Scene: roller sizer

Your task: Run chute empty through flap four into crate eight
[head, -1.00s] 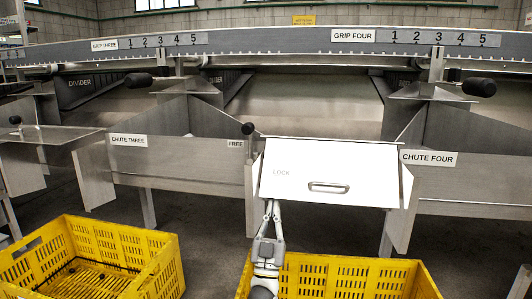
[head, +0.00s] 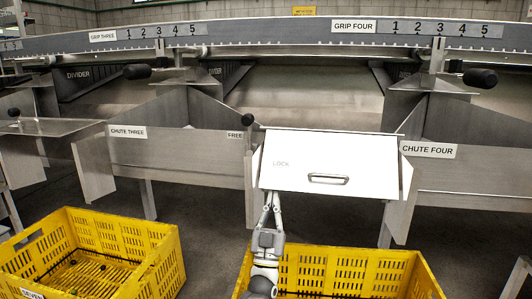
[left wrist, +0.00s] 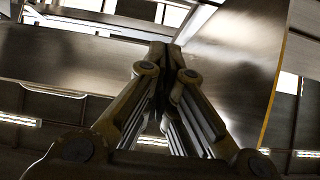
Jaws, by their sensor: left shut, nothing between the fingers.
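The white flap (head: 335,160) marked LOCK, with a metal handle, hangs beside the CHUTE FOUR label (head: 428,149). A black knob (head: 248,120) stands at its upper left, near the FREE label. My left gripper (head: 272,195) is shut and empty, pointing up at the flap's lower left edge; I cannot tell whether it touches. In the left wrist view its closed fingers (left wrist: 168,55) reach up towards metal plates. A yellow crate (head: 335,265) stands below the flap, partly hidden by my arm, with its number not visible. My right gripper is not in view.
Another yellow crate (head: 150,278), with a partly cut label reading SEVEN, stands at the left with a few small dark things inside. The CHUTE THREE wall (head: 180,150) is behind it. Dark floor lies between the crates.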

